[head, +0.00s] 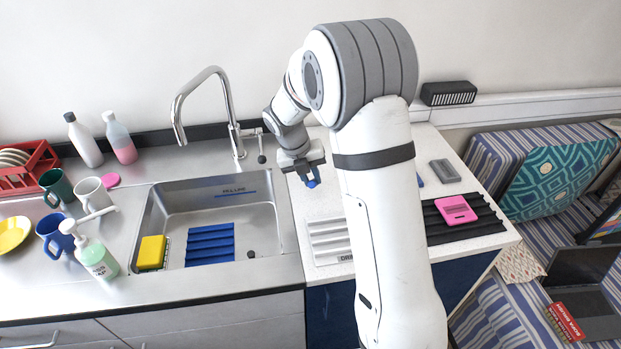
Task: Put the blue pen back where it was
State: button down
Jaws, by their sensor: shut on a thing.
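My gripper (309,180) is above the white worktop, just right of the sink. It is shut on a small blue thing (313,184), seemingly the blue pen; only a short piece of it shows below the fingers. It appears held clear of the worktop. Another small blue piece (420,181) shows at the right edge of my arm, on the worktop, mostly hidden; I cannot tell what it is.
The sink (277,232) with its tall tap (230,120) is left of my gripper. A pale ribbed tray (325,240) lies on the worktop (308,208).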

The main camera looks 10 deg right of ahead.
jog(key=shift+w+f, duration=0.1)
jog(key=shift+f, duration=0.55)
jog(key=shift+f, duration=0.1)
jog(key=c, duration=1.3)
grip_release()
jog(key=shift+c, duration=0.2)
